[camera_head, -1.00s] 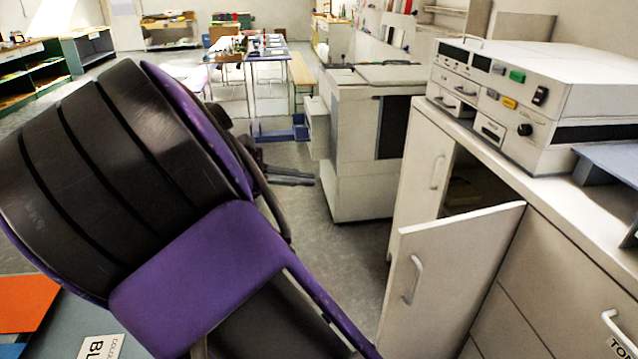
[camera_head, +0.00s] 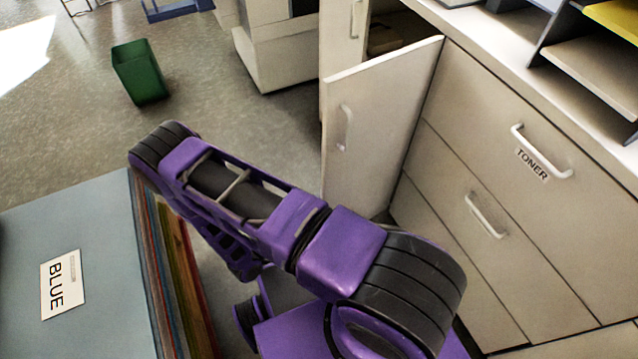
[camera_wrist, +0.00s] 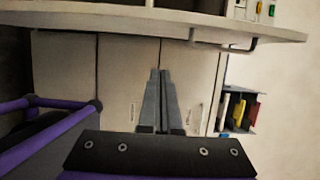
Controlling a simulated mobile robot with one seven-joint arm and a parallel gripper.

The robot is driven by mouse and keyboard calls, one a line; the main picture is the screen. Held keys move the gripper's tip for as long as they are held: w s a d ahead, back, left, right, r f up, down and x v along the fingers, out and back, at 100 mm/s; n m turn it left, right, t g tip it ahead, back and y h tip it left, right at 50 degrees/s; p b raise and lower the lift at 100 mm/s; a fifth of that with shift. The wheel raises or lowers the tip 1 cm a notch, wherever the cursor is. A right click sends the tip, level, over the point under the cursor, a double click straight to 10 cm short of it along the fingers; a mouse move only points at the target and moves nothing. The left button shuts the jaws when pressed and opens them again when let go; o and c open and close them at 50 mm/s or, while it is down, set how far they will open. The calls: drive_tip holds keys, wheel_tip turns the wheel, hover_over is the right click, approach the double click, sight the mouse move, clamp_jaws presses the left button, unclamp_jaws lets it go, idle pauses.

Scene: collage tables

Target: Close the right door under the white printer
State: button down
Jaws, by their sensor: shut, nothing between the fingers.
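The right door (camera_head: 375,130) of the pale cabinet stands open in the head view, swung out into the room with its handle (camera_head: 345,127) on the face toward me. Behind its top edge the dark cabinet opening (camera_head: 392,30) shows, with the left door (camera_head: 343,40) beyond it. The white printer is almost wholly cut off at the top. My purple and black arm crosses in front of the door's lower part; my gripper is not visible there. Contact cannot be told.
Drawers, one labelled TONER (camera_head: 532,163), lie right of the door. A blue-grey table top with a BLUE label (camera_head: 63,284) is at lower left, close to my arm. A green bin (camera_head: 139,72) stands on open floor. A paper rack (camera_head: 590,65) sits on the counter.

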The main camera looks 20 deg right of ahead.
sight(327, 171)
drive_tip(key=shift+w+d, duration=3.8)
drive_tip(key=shift+w, duration=0.05)
